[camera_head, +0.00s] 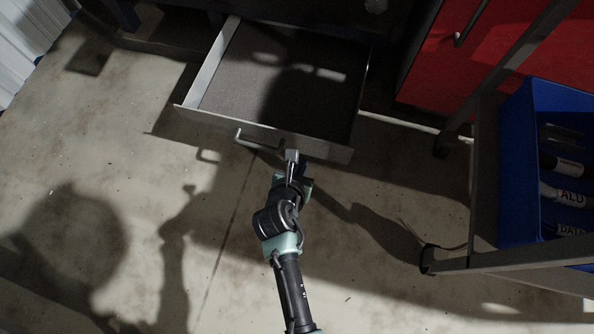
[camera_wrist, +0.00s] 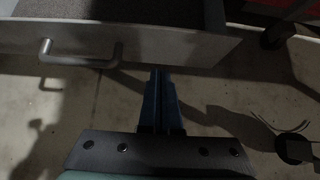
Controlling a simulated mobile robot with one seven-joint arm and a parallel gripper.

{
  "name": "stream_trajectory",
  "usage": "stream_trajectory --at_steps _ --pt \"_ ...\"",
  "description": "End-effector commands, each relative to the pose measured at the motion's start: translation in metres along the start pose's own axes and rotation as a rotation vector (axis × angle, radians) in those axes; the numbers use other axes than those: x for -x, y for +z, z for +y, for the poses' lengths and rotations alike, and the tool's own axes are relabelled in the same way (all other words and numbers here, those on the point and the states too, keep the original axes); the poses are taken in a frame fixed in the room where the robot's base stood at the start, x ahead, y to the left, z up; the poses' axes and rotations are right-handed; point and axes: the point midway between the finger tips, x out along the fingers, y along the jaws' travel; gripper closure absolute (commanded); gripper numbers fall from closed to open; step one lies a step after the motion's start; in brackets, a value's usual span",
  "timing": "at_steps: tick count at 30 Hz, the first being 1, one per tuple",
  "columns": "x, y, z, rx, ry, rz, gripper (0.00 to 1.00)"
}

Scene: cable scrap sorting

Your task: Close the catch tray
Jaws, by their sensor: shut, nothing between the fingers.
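The catch tray (camera_head: 277,80) is a grey drawer that stands pulled out, open at the top, with no objects visible inside. In the wrist view the front panel (camera_wrist: 165,46) spans the top, with the handle (camera_wrist: 78,60) at the upper left. My gripper (camera_head: 291,157) is shut and empty, at the front panel just right of the handle. The blue fingertips (camera_wrist: 158,75) point at the panel's lower edge; I cannot tell whether they touch it.
A blue bin (camera_head: 518,160) with labelled compartments stands on a dark metal cart (camera_head: 485,175) at the right. A red cabinet (camera_head: 500,60) is at the upper right. The concrete floor (camera_head: 130,170) at the left is clear.

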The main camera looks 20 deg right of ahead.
Motion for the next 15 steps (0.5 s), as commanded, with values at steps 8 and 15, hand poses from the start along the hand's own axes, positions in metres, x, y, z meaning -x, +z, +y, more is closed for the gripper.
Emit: stream_trajectory --at_steps 8,15 --pt "-0.036 0.017 0.000 -0.004 0.001 -0.003 1.00" --pt "-0.042 0.026 0.000 -0.001 0.001 0.000 1.00"
